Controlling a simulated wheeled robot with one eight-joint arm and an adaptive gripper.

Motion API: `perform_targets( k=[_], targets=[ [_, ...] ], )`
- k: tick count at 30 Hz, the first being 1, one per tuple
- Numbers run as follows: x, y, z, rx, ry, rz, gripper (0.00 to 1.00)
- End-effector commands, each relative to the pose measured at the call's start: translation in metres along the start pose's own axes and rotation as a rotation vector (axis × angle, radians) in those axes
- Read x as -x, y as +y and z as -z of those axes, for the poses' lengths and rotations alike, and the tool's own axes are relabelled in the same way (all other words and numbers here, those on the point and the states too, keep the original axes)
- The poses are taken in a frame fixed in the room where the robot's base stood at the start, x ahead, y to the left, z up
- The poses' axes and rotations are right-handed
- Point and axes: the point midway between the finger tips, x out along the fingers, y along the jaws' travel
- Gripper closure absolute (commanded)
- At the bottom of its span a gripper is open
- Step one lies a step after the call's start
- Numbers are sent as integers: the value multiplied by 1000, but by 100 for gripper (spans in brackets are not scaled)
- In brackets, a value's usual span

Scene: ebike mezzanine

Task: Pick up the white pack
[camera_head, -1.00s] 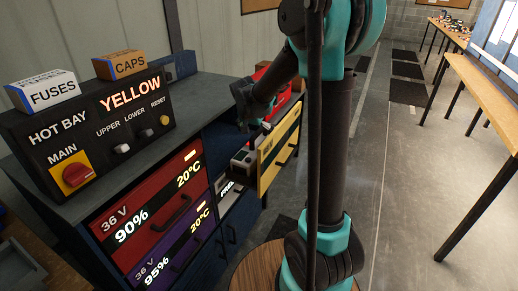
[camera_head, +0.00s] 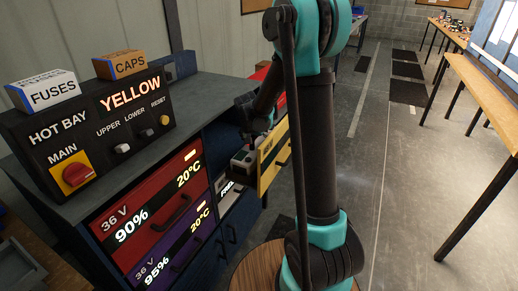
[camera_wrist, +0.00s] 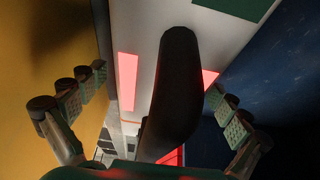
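The white pack (camera_wrist: 143,45) fills the middle of the wrist view. It has a black bar handle (camera_wrist: 178,85) and glowing red strips. My gripper (camera_wrist: 157,84) is open, with one finger on each side of the handle and visible gaps between. In the head view, my gripper (camera_head: 250,122) is low over the pulled-out drawer with the yellow front (camera_head: 272,157). A grey-and-black end of a pack (camera_head: 243,160) shows in that drawer beneath it. Much of the pack is hidden by the gripper and drawer front there.
The yellow drawer front (camera_wrist: 35,70) is close on the wrist view's left; a dark blue panel (camera_wrist: 275,75) is close on the right. The cabinet's grey top (camera_head: 190,100) holds a control box (camera_head: 90,130), a FUSES box (camera_head: 42,91) and a CAPS box (camera_head: 119,65).

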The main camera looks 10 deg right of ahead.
Motion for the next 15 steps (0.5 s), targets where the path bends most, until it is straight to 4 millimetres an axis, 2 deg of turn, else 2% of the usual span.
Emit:
perform_targets(
  k=[2,15],
  targets=[
    [0,0,0,0,0,0,10],
    [0,0,0,0,0,0,65]
  ],
)
